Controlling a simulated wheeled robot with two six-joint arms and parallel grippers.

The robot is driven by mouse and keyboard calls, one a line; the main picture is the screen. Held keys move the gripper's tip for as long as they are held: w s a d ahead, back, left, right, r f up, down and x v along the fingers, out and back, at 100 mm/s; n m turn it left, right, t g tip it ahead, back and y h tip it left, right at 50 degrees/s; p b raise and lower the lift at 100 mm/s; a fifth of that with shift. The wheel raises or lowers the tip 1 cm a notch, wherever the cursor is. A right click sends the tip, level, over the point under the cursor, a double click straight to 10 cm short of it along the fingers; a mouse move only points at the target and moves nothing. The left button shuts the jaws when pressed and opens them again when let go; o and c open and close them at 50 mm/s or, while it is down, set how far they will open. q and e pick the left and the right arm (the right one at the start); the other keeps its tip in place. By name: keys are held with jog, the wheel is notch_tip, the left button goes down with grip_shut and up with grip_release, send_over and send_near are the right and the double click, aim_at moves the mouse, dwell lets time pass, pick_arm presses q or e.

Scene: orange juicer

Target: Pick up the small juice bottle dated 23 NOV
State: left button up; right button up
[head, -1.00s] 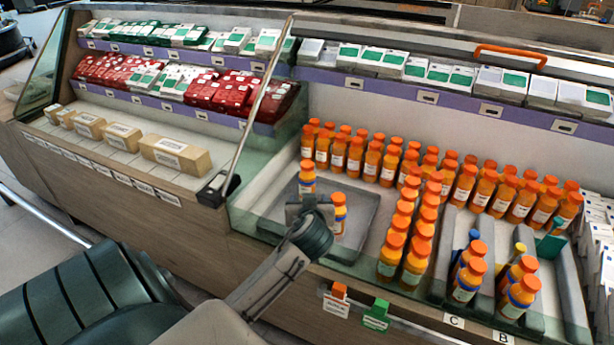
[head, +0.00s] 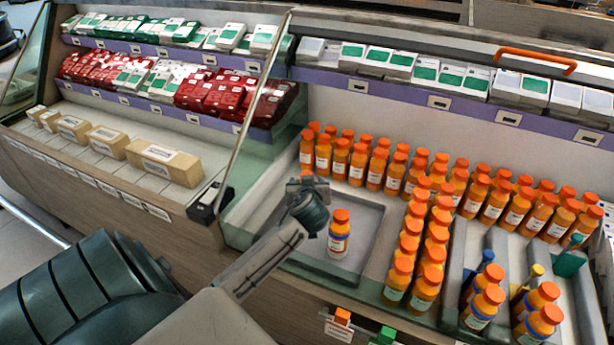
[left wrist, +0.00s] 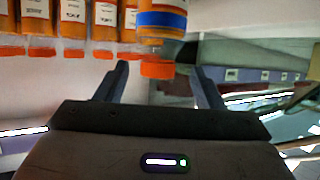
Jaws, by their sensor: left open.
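My left gripper (head: 307,188) is over the dark grey tray (head: 372,222) in the head view. In the left wrist view its two fingers (left wrist: 160,78) are apart. A small orange juice bottle with a blue band (left wrist: 160,20) has its orange cap between or just beyond the fingertips; I cannot tell which. In the head view the gripper hides most of that spot. Another small bottle with a blue band and white label (head: 339,238) stands upright on the tray, right of the gripper. The date print is too small to read. My right gripper is not in view.
Rows of orange bottles (head: 385,165) stand behind and right of the tray. Blue-banded bottles stand in a rack (head: 455,262) at the right. A glass front panel edge (head: 253,110) rises left of the tray. Yellowish blocks (head: 165,163) lie at the left.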

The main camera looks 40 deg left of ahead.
pick_arm(q)
jog(key=x, duration=0.4)
jog(key=shift+w, duration=0.15)
grip_shut()
